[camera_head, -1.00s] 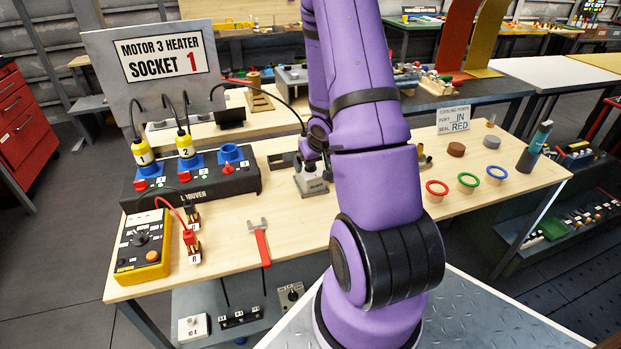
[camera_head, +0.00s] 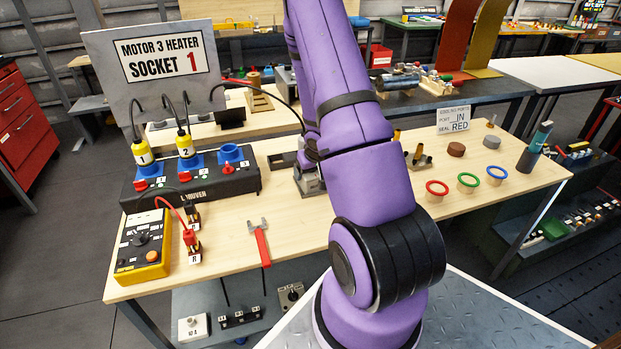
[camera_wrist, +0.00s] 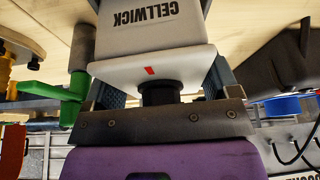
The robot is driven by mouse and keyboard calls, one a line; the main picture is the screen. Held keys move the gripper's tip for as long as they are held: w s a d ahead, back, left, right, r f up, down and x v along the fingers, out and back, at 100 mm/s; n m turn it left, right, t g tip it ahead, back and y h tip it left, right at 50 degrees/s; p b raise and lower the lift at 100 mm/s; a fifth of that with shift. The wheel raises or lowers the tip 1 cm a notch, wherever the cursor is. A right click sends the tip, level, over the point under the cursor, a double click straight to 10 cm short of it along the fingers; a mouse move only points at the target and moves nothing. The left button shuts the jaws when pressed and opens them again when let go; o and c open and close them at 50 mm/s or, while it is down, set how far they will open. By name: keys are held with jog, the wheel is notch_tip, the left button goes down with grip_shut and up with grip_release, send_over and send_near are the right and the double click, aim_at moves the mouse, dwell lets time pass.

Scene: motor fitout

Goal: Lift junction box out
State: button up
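In the wrist view a pale box marked CELLWICK (camera_wrist: 140,28), which I take for the junction box, has a white plate with a red mark and a short black stem toward my palm. My gripper (camera_wrist: 160,72) has one finger on each side of it. The sides look close to the fingers, but I cannot tell whether they press on it. In the head view my gripper (camera_head: 308,168) is low over the table, at a small grey box (camera_head: 310,186) partly hidden by my arm.
A grey pipe with a green lever (camera_wrist: 62,90) stands close left of my gripper in the wrist view. On the table (camera_head: 285,290) are a black socket unit (camera_head: 235,180), a yellow meter (camera_head: 143,245), a red-handled tool (camera_head: 262,247) and coloured rings (camera_head: 468,182).

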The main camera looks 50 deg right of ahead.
jog(key=c, duration=0.5)
jog(key=shift+c, duration=0.2)
jog(key=shift+r, duration=4.95)
